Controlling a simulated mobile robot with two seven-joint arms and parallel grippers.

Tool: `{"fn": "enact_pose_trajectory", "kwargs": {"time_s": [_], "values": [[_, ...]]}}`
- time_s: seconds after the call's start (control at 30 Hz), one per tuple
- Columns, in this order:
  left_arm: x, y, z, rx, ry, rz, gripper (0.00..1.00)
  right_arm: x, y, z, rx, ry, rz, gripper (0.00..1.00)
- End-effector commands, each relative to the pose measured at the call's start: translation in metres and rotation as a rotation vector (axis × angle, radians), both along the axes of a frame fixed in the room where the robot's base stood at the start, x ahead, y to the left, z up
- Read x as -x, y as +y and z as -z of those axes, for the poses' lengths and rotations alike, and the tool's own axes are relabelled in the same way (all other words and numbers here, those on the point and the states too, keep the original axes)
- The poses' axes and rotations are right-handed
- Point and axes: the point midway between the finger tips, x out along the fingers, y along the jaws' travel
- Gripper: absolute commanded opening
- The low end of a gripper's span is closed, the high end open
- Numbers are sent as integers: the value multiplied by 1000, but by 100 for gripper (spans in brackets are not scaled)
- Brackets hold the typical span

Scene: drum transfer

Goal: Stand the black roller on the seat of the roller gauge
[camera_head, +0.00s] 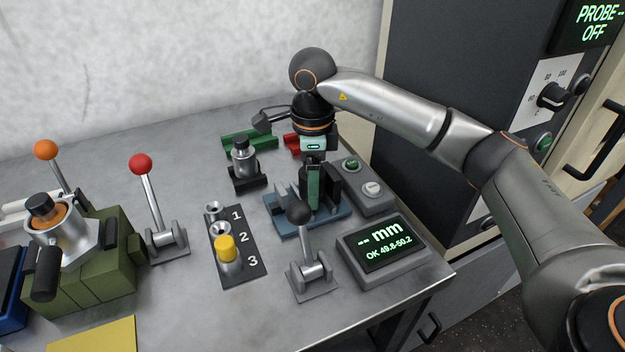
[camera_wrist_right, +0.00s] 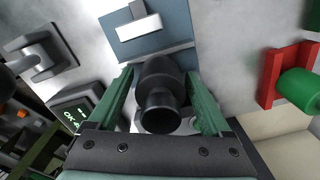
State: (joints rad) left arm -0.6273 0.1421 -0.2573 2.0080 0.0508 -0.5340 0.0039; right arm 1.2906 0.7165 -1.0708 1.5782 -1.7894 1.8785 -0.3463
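The roller gauge has a blue base (camera_head: 283,217), which also fills the top of the right wrist view (camera_wrist_right: 172,22). My right gripper (camera_head: 313,190) points down over this base, beside a dark upright part of the gauge. In the right wrist view its two green fingers (camera_wrist_right: 160,85) lie on either side of the black roller (camera_wrist_right: 160,78) and appear to touch it. The roller's narrower neck faces the camera. The fingers largely hide the roller in the head view. I cannot tell whether its lower end touches the seat.
The gauge display (camera_head: 383,248) stands at the front right, a black-knobbed lever (camera_head: 305,250) in front of the gauge. A numbered rack (camera_head: 240,265) with a yellow-topped piece is left. Behind are a metal cylinder (camera_head: 243,157), a green holder (camera_head: 262,137) and a red holder (camera_wrist_right: 270,78).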

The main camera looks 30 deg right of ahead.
Motion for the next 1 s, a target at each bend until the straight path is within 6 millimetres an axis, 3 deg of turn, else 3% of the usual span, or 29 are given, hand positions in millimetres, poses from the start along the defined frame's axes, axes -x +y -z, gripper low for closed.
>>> {"fn": "enact_pose_trajectory", "kwargs": {"time_s": [0.27,0.43,0.8,1.0], "values": [[2,1,1,0,4,0,0,0,0,0,0,0,0,92],[2,1,-2,-1,2,-1,0,0,0,-11,0,-1,0,92],[0,5,-12,-4,-9,-10,0,-1,0,-90,1,-4,1,92],[1,9,-13,-12,-4,-17,0,0,0,-117,1,-2,0,92]]}}
